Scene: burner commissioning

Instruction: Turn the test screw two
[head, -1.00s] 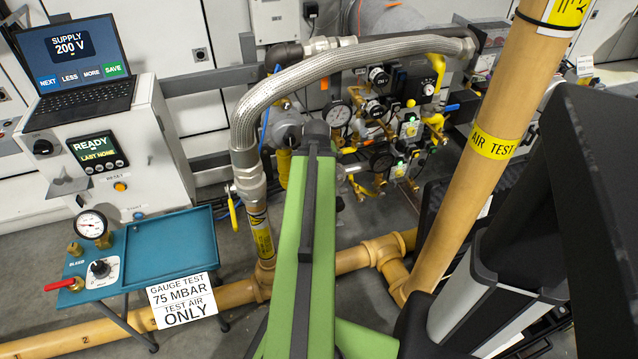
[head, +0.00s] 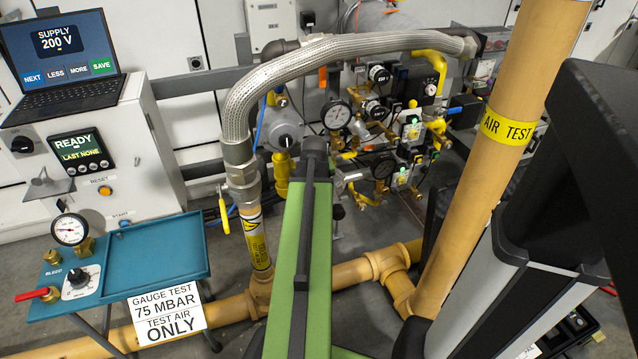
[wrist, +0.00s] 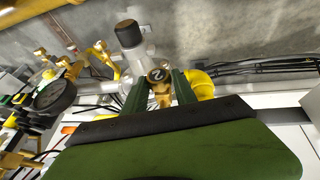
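The test screw two (wrist: 158,76) is a small brass head marked "2" near the middle of the wrist view. My gripper (wrist: 158,80) has its two green fingers spread on either side of it in that picture, with slight gaps beside the head. I cannot tell how deep the screw sits between the fingertips or whether they touch it. In the head view my green arm reaches toward the valve assembly and hides my gripper. I cannot make out the screw there.
A dark-capped grey cylinder (wrist: 130,45) stands close by the screw, left of it. A pressure gauge (wrist: 52,97) and brass fittings are further left. In the head view a braided hose (head: 300,72) arches behind my arm and a tan pipe (head: 490,180) rises at right.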

